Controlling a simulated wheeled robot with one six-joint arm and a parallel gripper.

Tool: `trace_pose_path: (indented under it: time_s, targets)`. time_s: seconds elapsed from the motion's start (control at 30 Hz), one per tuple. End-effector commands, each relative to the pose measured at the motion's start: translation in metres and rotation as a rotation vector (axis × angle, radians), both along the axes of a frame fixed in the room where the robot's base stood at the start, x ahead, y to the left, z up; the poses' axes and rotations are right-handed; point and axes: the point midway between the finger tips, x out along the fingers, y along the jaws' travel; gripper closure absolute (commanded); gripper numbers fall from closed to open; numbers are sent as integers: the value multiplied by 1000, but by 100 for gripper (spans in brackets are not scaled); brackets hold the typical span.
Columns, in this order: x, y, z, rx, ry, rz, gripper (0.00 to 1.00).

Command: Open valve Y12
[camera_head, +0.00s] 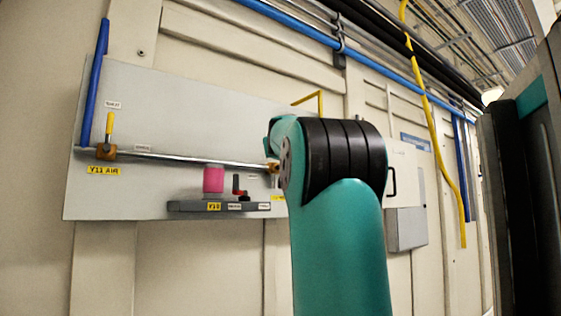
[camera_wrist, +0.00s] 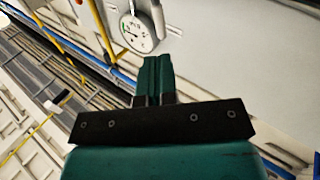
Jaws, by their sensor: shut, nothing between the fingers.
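A grey wall panel (camera_head: 110,195) carries a horizontal steel pipe (camera_head: 180,159). At its left end is a brass valve with an upright yellow handle (camera_head: 110,123), over a yellow label reading Y11 AIR (camera_head: 104,170). A second brass fitting (camera_head: 272,167) sits at the pipe's right, partly behind my arm. A yellow label (camera_head: 278,198) below it is mostly hidden and unreadable; I cannot confirm Y12. A bent yellow bar (camera_head: 321,100) shows above my arm. In the wrist view, my gripper (camera_wrist: 157,60) is shut and empty, near a round dial gauge (camera_wrist: 137,33), apparently not touching it.
A grey ledge (camera_head: 190,207) below the pipe bears a label Y10, a pink cylinder (camera_head: 213,180) and a small red-and-black part (camera_head: 239,188). A grey box (camera_head: 406,229) is on the wall at right. A dark cabinet-like body (camera_head: 520,170) stands at far right.

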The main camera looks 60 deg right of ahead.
Motion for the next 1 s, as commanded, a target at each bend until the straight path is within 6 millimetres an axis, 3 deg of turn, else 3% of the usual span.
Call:
trace_pose_path:
  time_s: [0.1,0.33,1.0]
  targets:
    - [-13,25,-10,-2,-2,2,100]
    - [-27,52,-11,-1,0,1,100]
    - [-30,57,-9,0,0,1,100]
